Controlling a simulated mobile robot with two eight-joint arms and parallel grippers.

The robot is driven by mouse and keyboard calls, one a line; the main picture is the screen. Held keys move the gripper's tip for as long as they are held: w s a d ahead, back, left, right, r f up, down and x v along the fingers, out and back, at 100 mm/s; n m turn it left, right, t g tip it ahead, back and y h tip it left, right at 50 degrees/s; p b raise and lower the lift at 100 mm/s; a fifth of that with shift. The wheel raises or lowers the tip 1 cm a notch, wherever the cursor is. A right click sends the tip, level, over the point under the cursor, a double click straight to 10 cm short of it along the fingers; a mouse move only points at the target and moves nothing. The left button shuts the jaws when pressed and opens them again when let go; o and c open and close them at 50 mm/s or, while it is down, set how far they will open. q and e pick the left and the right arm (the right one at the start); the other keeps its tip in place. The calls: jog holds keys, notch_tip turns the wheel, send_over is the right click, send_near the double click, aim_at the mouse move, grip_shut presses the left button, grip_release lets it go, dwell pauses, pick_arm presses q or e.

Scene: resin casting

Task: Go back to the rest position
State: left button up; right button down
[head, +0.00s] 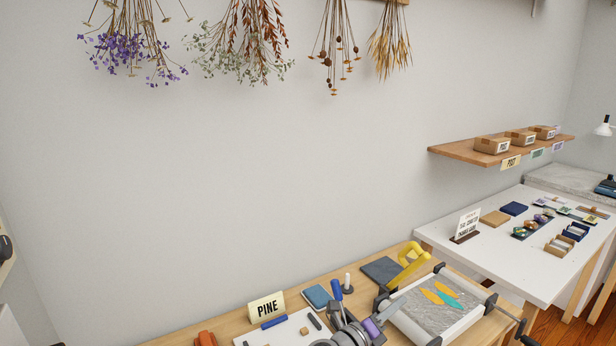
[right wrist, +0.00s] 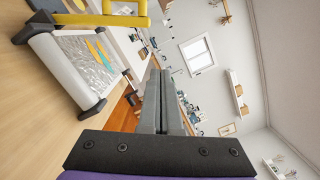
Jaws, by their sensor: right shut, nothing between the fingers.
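My right gripper (head: 401,299) reaches in at the bottom of the head view, with a purple band behind its grey fingers. It is shut and empty, above the workbench beside a roller press (head: 408,327). In the right wrist view the two grey fingers (right wrist: 155,72) lie together with nothing between them. The press also shows there at the upper left (right wrist: 58,72). My left gripper is not in view.
The wooden bench (head: 230,327) holds a PINE sign (head: 266,307), a blue book (head: 317,297), a yellow handle (head: 413,262) and a dark slab (head: 381,270). A white table (head: 480,262) stands right, below a shelf (head: 450,150). Dried bunches hang above; the wall between is bare.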

notch_tip(320, 180, up, 8)
jog(key=w+a+n+t+y+p, duration=0.1)
jog(key=w+a+n+t+y, duration=0.15)
jog(key=n+t+y, duration=0.55)
jog(key=s+a+r+n+g+y+p, duration=0.15)
jog(key=s+a+n+y, duration=0.55)
jog(key=n, duration=0.8)
pick_arm(q)
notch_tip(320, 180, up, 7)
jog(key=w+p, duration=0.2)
jog(key=p, duration=0.1)
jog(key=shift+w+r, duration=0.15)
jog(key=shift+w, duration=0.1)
pick_arm(e)
jog(key=s+d+f+n+g, duration=0.3)
jog(key=s+f+n+g, duration=0.3)
jog(key=s+f, duration=0.3)
jog(key=s+d+f+n+g, duration=0.3)
jog(key=s+f+n+g, duration=0.2)
jog(key=s, duration=1.3)
notch_tip(320, 180, down, 4)
jog(key=shift+d+r+n+g, duration=0.15)
jog(key=shift+d+n+g, duration=0.25)
jog(key=shift+g, duration=0.45)
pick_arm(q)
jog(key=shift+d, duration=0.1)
